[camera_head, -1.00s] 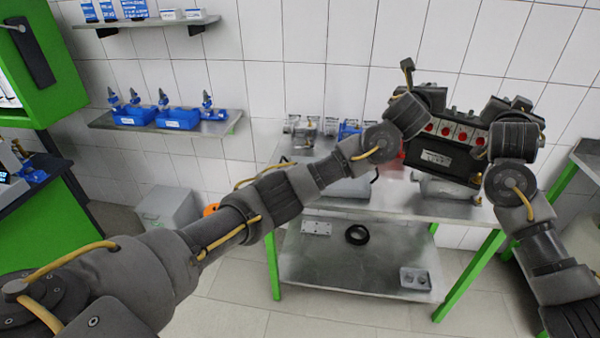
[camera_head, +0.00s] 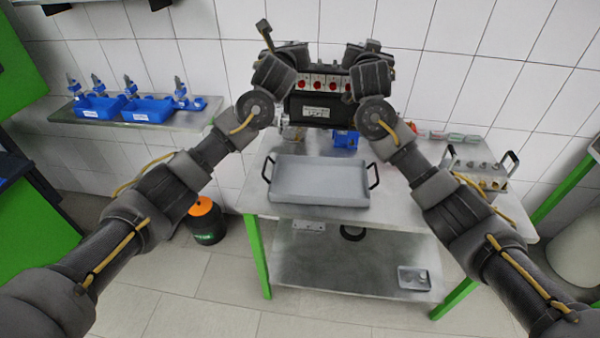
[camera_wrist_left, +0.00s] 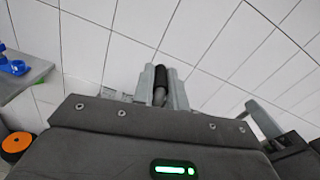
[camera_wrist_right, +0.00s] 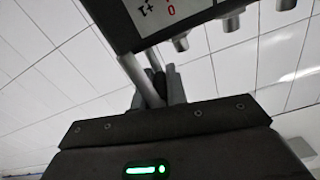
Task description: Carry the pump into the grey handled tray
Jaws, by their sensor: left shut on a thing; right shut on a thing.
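The pump (camera_head: 318,107) is a dark box with a white label and a row of red round parts on top. I hold it up level between both arms. It shows above and behind the grey handled tray (camera_head: 318,192) in the head view, apart from it. The tray is empty, with a black handle at each end. My left gripper (camera_wrist_left: 160,90) is shut on a dark bar handle of the pump. My right gripper (camera_wrist_right: 158,88) is shut on the handle at the other side, close to the labelled dark body. The fingertips are mostly hidden in the head view.
The tray lies on a metal bench (camera_head: 400,208). A grey device with two handles and brass fittings (camera_head: 478,177) stands on the bench's right. A blue part (camera_head: 345,139) sits behind the tray. Blue bins (camera_head: 147,110) stand on a wall shelf at left.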

